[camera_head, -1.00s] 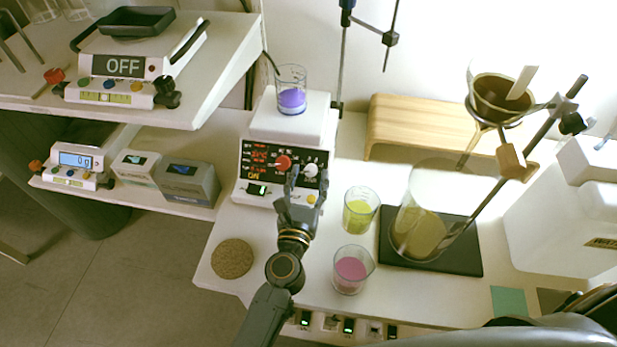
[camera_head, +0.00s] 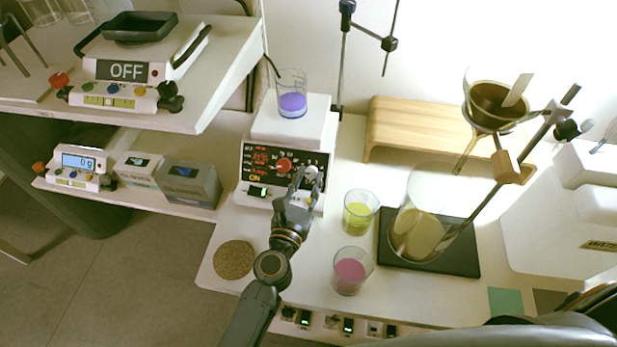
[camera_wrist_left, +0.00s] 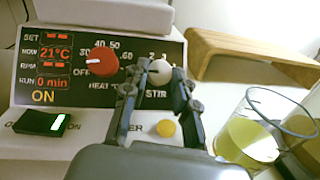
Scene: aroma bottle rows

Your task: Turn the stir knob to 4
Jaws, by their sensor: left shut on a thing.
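The white stir knob (camera_head: 311,171) is on the right of the black front panel (camera_head: 262,168) of the hotplate stirrer. In the left wrist view the knob (camera_wrist_left: 158,70) sits between the two fingertips of my left gripper (camera_wrist_left: 159,80), above the STIR label. My left gripper (camera_head: 302,180) is shut on it. The fingers partly cover the knob's scale, so the number it points to is unclear. A red heat knob (camera_wrist_left: 101,63) is to its left, and the panel reads ON. My right gripper is not in view.
A beaker of purple liquid (camera_head: 292,103) stands on the stirrer plate. Beakers of yellow (camera_head: 359,218) and pink liquid (camera_head: 350,272) stand close to the right of my left arm. A round cork mat (camera_head: 233,260) lies to the left.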

